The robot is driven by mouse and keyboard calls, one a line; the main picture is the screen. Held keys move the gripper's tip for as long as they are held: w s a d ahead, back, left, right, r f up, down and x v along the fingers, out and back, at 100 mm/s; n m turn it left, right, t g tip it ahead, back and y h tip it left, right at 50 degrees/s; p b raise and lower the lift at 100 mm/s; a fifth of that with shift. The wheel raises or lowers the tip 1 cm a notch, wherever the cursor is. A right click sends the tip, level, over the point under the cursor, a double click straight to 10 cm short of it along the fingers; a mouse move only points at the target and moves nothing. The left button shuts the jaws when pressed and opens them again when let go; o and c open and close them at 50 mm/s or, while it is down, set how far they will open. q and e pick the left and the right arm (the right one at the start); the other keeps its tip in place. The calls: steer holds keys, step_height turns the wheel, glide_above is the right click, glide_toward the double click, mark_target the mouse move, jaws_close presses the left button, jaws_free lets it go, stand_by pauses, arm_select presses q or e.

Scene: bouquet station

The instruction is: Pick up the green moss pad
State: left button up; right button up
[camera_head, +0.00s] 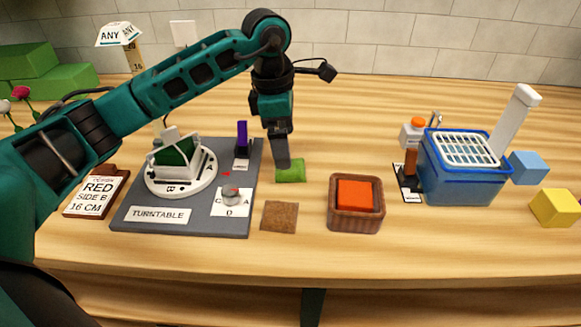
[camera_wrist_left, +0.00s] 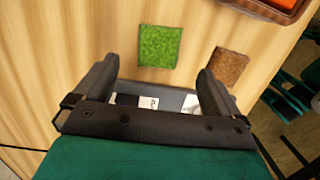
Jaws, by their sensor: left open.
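The green moss pad (camera_head: 291,173) lies flat on the wooden table, just right of the turntable board. In the left wrist view the pad (camera_wrist_left: 160,46) lies ahead of the fingertips, with bare wood around it. My left gripper (camera_head: 282,160) points down over the pad's far left side and hides part of it. In the wrist view my left gripper (camera_wrist_left: 155,80) has its two fingers wide apart with nothing between them. I cannot tell how high the fingertips are above the table. My right gripper is not in view.
A brown pad (camera_head: 279,217) lies nearer the front edge, beside a brown tray (camera_head: 356,222) with an orange block (camera_head: 355,195). The grey turntable board (camera_head: 190,217) is close on the left. A blue bin (camera_head: 462,182) stands on the right.

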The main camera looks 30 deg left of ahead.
mark_target(297, 173)
arm_select(q)
steer(key=f, duration=0.5)
steer(key=shift+w+d+f, duration=0.3)
steer(key=shift+d+f, duration=0.05)
steer(key=shift+f, duration=0.05)
steer(key=c, duration=1.1)
steer(key=shift+r, duration=0.15)
